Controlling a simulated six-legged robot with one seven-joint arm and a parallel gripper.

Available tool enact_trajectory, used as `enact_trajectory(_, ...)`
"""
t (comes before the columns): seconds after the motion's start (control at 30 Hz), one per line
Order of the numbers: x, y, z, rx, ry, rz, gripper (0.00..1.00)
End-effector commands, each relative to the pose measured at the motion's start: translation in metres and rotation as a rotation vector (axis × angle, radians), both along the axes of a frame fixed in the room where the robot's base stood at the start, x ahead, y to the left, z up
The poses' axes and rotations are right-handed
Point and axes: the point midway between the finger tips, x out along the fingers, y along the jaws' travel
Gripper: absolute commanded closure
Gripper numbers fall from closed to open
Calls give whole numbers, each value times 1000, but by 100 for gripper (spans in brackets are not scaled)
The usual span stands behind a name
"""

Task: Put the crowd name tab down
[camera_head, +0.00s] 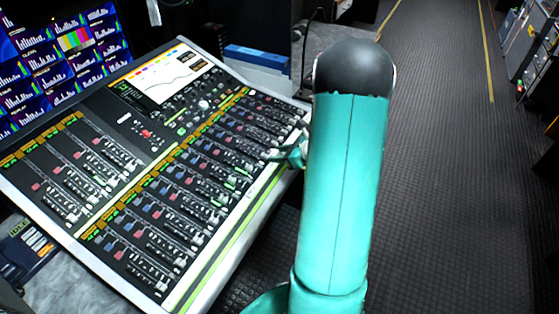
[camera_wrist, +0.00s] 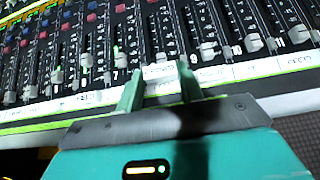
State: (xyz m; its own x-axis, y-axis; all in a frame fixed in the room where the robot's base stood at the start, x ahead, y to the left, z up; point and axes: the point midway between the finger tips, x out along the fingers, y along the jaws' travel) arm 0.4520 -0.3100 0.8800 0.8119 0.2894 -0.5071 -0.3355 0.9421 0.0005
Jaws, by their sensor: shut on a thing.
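The crowd name tab (camera_wrist: 158,72) is a small pale tab with dark lettering, held between the two teal fingertips in the wrist view. My gripper (camera_wrist: 160,70) is shut on it, one finger at each end. The tab is at the near edge of the mixing console (camera_wrist: 60,108), by the white name strip below the faders. I cannot tell whether it touches the strip. In the head view my gripper (camera_head: 292,156) is at the console's right edge, partly hidden by my arm, and the tab cannot be made out there.
Other name labels (camera_wrist: 215,73) line the strip on both sides. Fader caps (camera_wrist: 207,50) stand just beyond the fingertips. Monitors (camera_head: 65,50) stand behind the console at left, and a blue box (camera_head: 257,57) is beyond it. The dark floor (camera_head: 450,180) at right is clear.

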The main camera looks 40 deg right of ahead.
Motion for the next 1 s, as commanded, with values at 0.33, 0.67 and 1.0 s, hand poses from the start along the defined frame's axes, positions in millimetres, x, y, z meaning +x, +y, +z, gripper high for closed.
enact_trajectory(0.33, 3, -1, -34, -1, 0, 0, 84)
enact_trajectory(0.67, 3, -1, -36, 0, 0, 0, 51)
enact_trajectory(1.0, 3, -1, -36, 0, 0, 0, 41)
